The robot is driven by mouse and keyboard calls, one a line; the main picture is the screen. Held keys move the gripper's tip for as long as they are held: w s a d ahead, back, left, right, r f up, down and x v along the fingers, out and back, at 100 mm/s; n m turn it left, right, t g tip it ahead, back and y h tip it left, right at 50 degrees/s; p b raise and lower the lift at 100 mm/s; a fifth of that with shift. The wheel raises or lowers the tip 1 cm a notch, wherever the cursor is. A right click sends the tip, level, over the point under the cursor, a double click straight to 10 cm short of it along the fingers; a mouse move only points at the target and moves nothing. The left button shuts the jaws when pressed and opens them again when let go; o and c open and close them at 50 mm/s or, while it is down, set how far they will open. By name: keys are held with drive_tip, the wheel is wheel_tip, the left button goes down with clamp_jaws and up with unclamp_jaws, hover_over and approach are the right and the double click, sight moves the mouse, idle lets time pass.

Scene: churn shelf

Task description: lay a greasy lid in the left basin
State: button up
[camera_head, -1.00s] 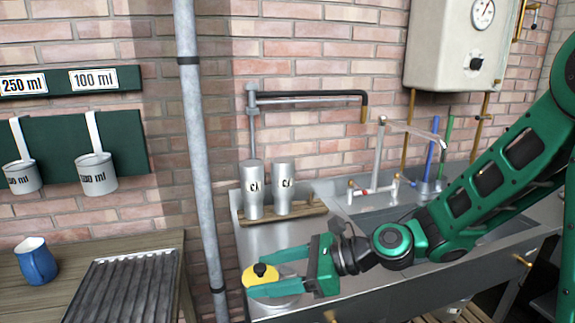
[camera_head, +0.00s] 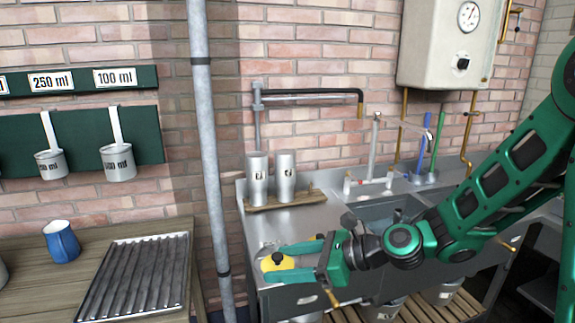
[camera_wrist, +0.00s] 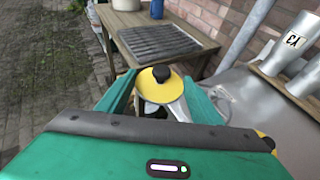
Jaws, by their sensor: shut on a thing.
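My gripper (camera_head: 276,264) is shut on a yellow lid (camera_head: 274,267) with a black knob, near the left front end of the steel sink counter. In the wrist view the lid (camera_wrist: 152,92) sits between the green fingers (camera_wrist: 160,98), its knob facing up. A bare metal part shows just below it. Whether the lid is greasy cannot be told. A sink basin (camera_head: 372,213) lies to the right of the gripper in the head view, partly hidden by my arm.
Two metal cups (camera_head: 257,180) stand on a wooden rack (camera_head: 296,202) at the counter's back. A tap (camera_head: 373,150) rises behind the basin. A grey pipe (camera_head: 209,150) stands left of the counter. A wooden table holds a ridged tray (camera_head: 135,275) and blue mug (camera_head: 62,243).

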drive_tip(key=w+d+f+m+t+h, duration=0.1)
drive_tip(key=w+d+m+t, duration=0.1)
drive_tip(key=w+d, duration=0.2)
drive_tip(key=w+d+f+m+t+h, duration=0.1)
drive_tip(key=w+d+m, duration=0.1)
drive_tip(key=w+d, duration=0.2)
drive_tip(key=w+d+f+m+t+h, duration=0.2)
drive_tip(key=w+d, duration=0.2)
drive_tip(key=d, duration=0.2)
drive_tip(key=shift+w+d+t, duration=0.3)
drive_tip(key=w+d+m+t+h, duration=0.1)
drive_tip(key=d, duration=0.4)
drive_tip(key=w+d+f+m+t+h, duration=0.1)
drive_tip(key=w+d+m+h, duration=0.1)
drive_tip(key=d, duration=0.3)
drive_tip(key=w+d+f+m+t+h, duration=0.1)
drive_tip(key=w+d+m, duration=0.1)
drive_tip(key=d, duration=0.3)
drive_tip(key=shift+w+d+f+h, duration=0.1)
drive_tip(key=shift+w+d+h, duration=0.1)
drive_tip(key=shift+d+h, duration=0.15)
